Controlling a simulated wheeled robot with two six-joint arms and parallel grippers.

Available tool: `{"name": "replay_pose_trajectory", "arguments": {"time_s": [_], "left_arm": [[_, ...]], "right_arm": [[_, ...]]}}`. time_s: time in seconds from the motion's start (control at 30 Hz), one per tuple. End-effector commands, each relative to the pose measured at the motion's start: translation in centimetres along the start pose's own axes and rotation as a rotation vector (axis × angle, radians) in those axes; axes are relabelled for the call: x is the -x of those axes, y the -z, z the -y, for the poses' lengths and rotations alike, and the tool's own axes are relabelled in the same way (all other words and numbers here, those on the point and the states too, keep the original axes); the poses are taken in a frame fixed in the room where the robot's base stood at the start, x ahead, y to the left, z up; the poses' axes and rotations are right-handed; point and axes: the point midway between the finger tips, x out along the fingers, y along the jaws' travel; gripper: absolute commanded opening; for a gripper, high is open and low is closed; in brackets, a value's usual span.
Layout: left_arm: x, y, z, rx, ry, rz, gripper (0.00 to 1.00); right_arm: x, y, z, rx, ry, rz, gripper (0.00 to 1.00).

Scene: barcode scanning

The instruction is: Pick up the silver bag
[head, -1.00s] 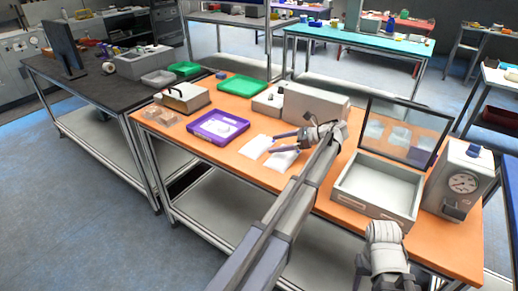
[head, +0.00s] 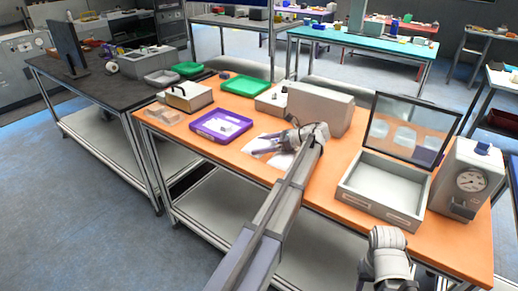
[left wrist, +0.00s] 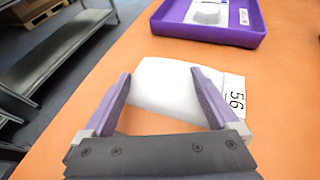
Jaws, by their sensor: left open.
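A pale silver-white bag (left wrist: 165,88) lies flat on the orange table in the left wrist view. A white piece printed "56" (left wrist: 236,95) shows at its right edge; I cannot tell whether it is part of the bag. In the head view the bag (head: 258,146) is partly hidden by my left gripper (head: 268,142). My left gripper (left wrist: 160,75) is open, its purple fingers spread over the bag, with nothing gripped. Contact with the bag is unclear. Part of my right arm shows at the head view's bottom right; its jaws cannot be made out.
A purple tray (head: 222,125) with a white item stands just beyond the bag. A grey box (head: 320,108) stands behind my left gripper. An open-lidded grey bin (head: 385,190) and a dial device (head: 467,180) are at the right. Orange table (head: 215,152) is clear left of the bag.

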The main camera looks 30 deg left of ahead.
Motion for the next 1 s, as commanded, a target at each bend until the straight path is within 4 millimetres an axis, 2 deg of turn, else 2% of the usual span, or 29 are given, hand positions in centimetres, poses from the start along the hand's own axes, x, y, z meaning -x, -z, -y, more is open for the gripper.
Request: {"name": "replay_pose_trajectory", "arguments": {"time_s": [0.17,1.0], "left_arm": [[0.05,-0.06,0.03,0.000,0.001,0.000,0.93],[0.08,-0.04,0.03,0.000,0.001,0.000,0.00]], "right_arm": [[0.07,0.00,-0.01,0.000,0.000,0.000,0.50],[0.06,0.00,-0.01,0.000,0.000,0.000,0.50]]}}
